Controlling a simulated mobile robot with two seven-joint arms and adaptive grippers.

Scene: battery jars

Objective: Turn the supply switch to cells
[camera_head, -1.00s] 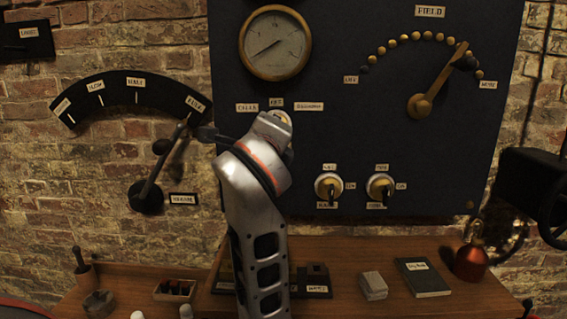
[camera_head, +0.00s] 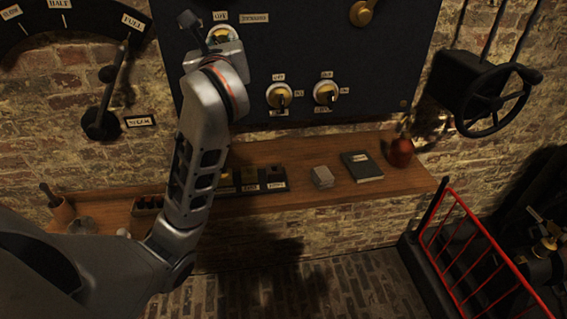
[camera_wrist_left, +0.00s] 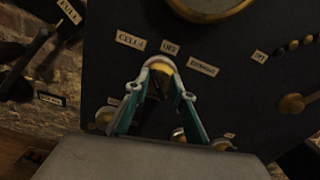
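The supply switch (camera_head: 222,34) is a brass knob on the dark panel, under plates reading CELLS, OFF and DYNAMO. In the left wrist view, the switch (camera_wrist_left: 160,67) sits just below the OFF plate (camera_wrist_left: 170,47), with the CELLS plate (camera_wrist_left: 130,41) to its left. My left gripper (camera_wrist_left: 162,84) is at the switch, with its two teal-lined fingers apart on either side of it. A dark part shows between them; I cannot tell whether they touch it. In the head view my left gripper (camera_head: 210,36) partly covers the switch. My right gripper is out of view.
Two smaller brass switches (camera_head: 279,96) (camera_head: 326,92) are lower right on the panel. A steam lever (camera_head: 113,88) stands left. A wooden shelf (camera_head: 315,150) below holds a book (camera_head: 361,166) and a red flask (camera_head: 401,152). A handwheel (camera_head: 492,101) and red railing (camera_head: 470,250) are right.

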